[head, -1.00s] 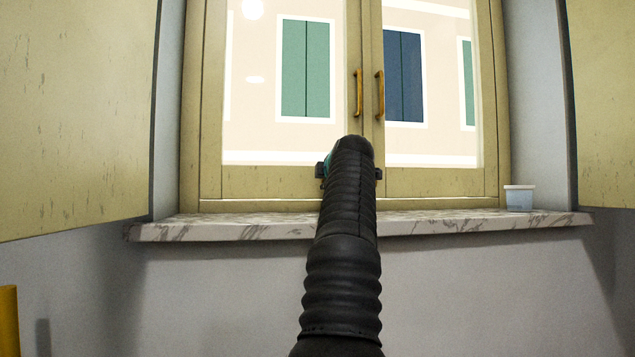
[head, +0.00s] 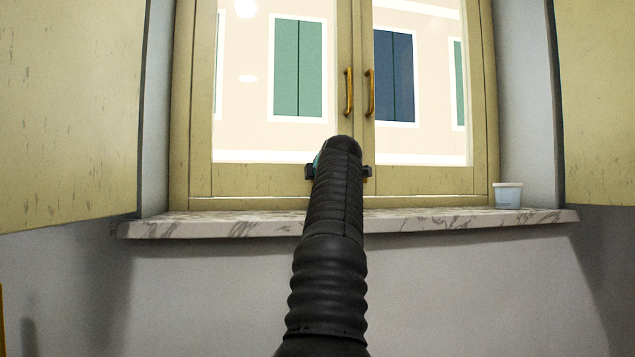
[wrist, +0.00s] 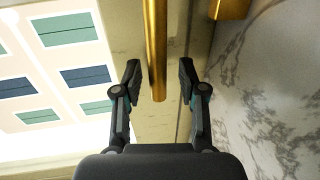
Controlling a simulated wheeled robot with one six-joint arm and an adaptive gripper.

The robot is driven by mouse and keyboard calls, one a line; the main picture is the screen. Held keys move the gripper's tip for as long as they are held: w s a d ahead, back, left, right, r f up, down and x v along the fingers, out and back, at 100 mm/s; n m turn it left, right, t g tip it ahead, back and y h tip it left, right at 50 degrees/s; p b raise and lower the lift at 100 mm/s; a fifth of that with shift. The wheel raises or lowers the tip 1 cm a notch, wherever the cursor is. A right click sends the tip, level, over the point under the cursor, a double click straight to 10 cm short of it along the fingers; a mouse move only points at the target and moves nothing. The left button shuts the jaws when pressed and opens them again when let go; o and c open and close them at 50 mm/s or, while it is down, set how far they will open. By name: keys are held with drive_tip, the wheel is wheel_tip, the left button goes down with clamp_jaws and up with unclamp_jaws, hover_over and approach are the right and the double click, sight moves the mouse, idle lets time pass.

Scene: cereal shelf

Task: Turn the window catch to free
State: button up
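In the wrist view, a gold bar (wrist: 157,50), which looks like the lever of the window catch, runs down from the top edge and ends in a free tip. My gripper (wrist: 159,66) is open, with one finger on each side of the bar. A narrow gap shows on both sides, so it does not appear gripped. A second gold piece (wrist: 231,7) shows at the top right. In the head view my arm covers the catch and most of the gripper. The window (head: 418,178) looks closed, with two upright gold handles (head: 348,92) (head: 369,93) near its middle.
A marble sill (head: 440,222) runs below the window and fills the right of the wrist view (wrist: 275,90). A pale blue cup (head: 507,196) stands at its right end. Cream panels (head: 70,110) (head: 605,100) flank the window. The sill's left part is clear.

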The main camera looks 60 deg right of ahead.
drive_tip(key=shift+a, duration=0.1)
drive_tip(key=v, duration=1.1)
drive_tip(key=shift+s, duration=0.1)
drive_tip(key=shift+s+a+r, duration=0.1)
drive_tip(key=shift+s+a, duration=0.1)
drive_tip(key=shift+a, duration=0.05)
